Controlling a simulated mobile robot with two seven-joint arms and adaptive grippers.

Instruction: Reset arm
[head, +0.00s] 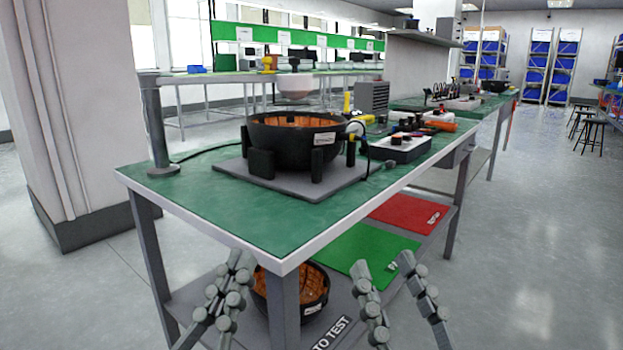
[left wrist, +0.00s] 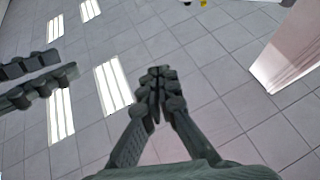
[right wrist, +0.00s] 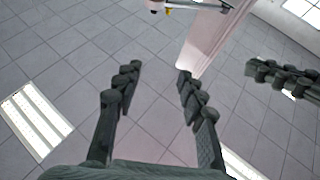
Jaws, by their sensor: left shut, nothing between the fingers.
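My left gripper (head: 240,262) is low in front of the workbench in the head view. Its fingers meet, with nothing between them, in the left wrist view (left wrist: 156,76). My right gripper (head: 383,264) is to its right, with its two fingers apart. In the right wrist view its fingers (right wrist: 158,72) are open with only bare floor between them. Both grippers are clear of objects in their wrist views. Each wrist view also shows the other gripper's fingers at the side.
The green-topped bench (head: 215,212) holds a black bowl-shaped fixture (head: 265,140) on a grey plate (head: 225,165). A second black bowl (head: 318,300) sits on the lower shelf near green (head: 352,248) and red (head: 405,213) mats. Open floor (head: 530,240) lies at right.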

